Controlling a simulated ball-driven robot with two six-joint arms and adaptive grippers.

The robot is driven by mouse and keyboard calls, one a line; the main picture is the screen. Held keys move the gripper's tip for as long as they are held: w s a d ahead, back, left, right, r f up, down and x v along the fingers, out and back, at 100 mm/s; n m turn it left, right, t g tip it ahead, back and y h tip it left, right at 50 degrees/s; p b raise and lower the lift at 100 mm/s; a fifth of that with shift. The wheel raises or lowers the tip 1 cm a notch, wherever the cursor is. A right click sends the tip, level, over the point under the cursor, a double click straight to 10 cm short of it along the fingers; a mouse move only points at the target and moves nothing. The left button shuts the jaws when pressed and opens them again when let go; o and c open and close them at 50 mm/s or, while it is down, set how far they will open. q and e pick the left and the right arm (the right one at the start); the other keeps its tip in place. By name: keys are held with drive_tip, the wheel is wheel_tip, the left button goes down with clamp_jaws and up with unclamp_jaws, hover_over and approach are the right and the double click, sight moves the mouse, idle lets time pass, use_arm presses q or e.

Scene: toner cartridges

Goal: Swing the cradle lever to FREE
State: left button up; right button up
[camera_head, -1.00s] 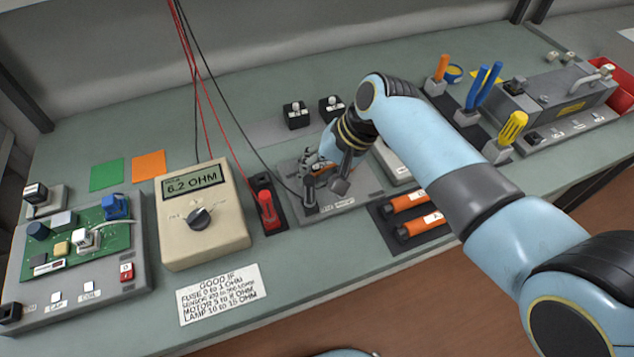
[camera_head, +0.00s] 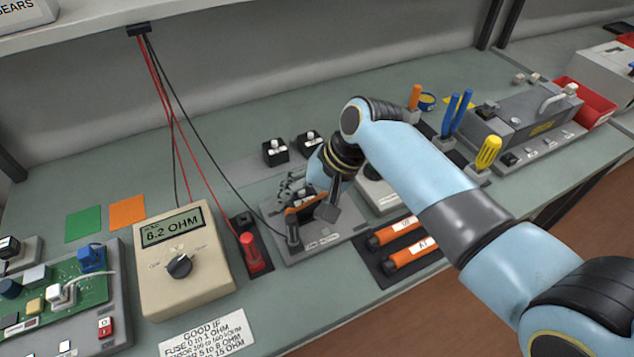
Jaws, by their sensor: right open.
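The cradle is a grey plate (camera_head: 345,234) on the bench, with small print along its front edge. My right gripper (camera_head: 309,212) is over it, pointing down, with its fingers apart. A dark part with an orange strip (camera_head: 303,206) shows between or just behind the fingers; I cannot tell whether they touch it. A short dark upright post (camera_head: 293,236) stands at the plate's left front. The gripper and wrist hide much of the cradle, so I cannot make out the lever or its position clearly. My left gripper is not in view.
Left of the cradle are a red probe (camera_head: 250,252) and a beige meter (camera_head: 182,262) reading 6.2 OHM, with hanging leads. Orange cartridges (camera_head: 407,254) lie to the right in a dark tray. Tools (camera_head: 487,153) and a grey machine (camera_head: 530,115) stand farther right.

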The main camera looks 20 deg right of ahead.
drive_tip(key=v, duration=1)
